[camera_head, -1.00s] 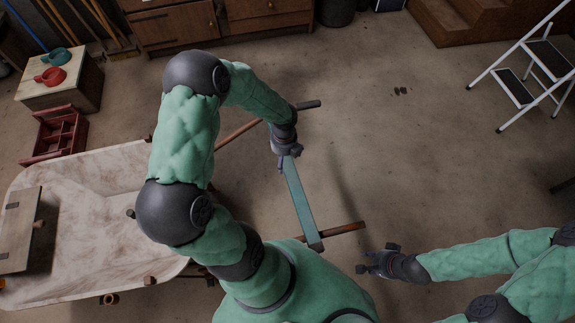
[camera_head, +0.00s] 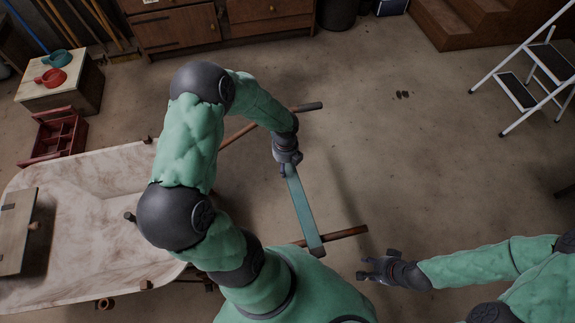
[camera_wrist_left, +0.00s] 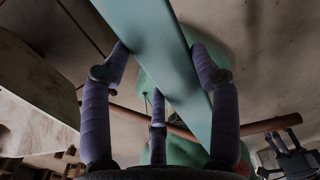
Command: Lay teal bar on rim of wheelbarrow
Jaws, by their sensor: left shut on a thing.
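The teal bar (camera_head: 303,212) is long and flat; it also shows large in the left wrist view (camera_wrist_left: 165,60). My left gripper (camera_head: 288,167) is shut on it near its far end, with fingers on both sides in the wrist view (camera_wrist_left: 160,75). The bar's near end shows over the wheelbarrow's near handle in the head view; I cannot tell whether they touch. The wheelbarrow (camera_head: 95,225) has a pale, stained tray at the left, and the bar is to the right of its rim (camera_head: 150,150).
The wheelbarrow's wooden handles (camera_head: 343,234) reach right below my left arm. A red crate (camera_head: 52,135), a box with two scoops (camera_head: 60,90) and a stepladder (camera_head: 530,75) stand around.

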